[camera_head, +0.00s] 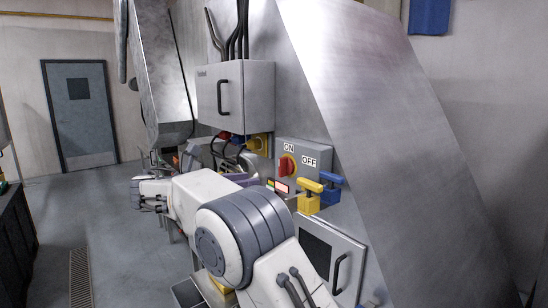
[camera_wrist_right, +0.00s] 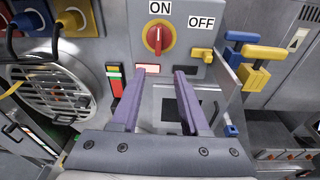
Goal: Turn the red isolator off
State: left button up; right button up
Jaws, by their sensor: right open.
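The red isolator (camera_head: 286,166) is a red rotary handle on a round yellow base, on a grey panel with ON and OFF labels. It also shows in the right wrist view (camera_wrist_right: 158,38), with its handle upright toward ON; OFF is to the upper right. My right gripper (camera_wrist_right: 163,77) is open and empty, its two purple fingers pointing at the panel just below the isolator and apart from it. In the head view my right gripper (camera_head: 247,181) is mostly hidden behind my own arm, left of the panel. My left gripper is not in view.
A small yellow lever (camera_wrist_right: 204,54) sits right of the isolator. Yellow (camera_head: 308,196) and blue (camera_head: 331,188) handles stick out right of the panel. A grey box (camera_head: 236,95) with cables hangs above. A round vent grille (camera_wrist_right: 65,88) is at the left.

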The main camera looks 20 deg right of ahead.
aim_at(279, 161)
jog(key=shift+h, duration=0.8)
jog(key=w+d+r+p, duration=0.1)
jog(key=d, duration=0.2)
jog(key=w+d+r+p, duration=0.1)
jog(key=d, duration=0.2)
jog(key=w+d+p, duration=0.1)
jog(key=w+d, duration=0.1)
jog(key=d, duration=0.1)
jog(key=shift+w+r, duration=0.1)
jog(key=shift+r, duration=0.3)
jog(key=shift+w+d+f, duration=0.15)
jog(key=shift+w+d, duration=0.1)
jog(key=shift+d, duration=0.35)
grip_shut()
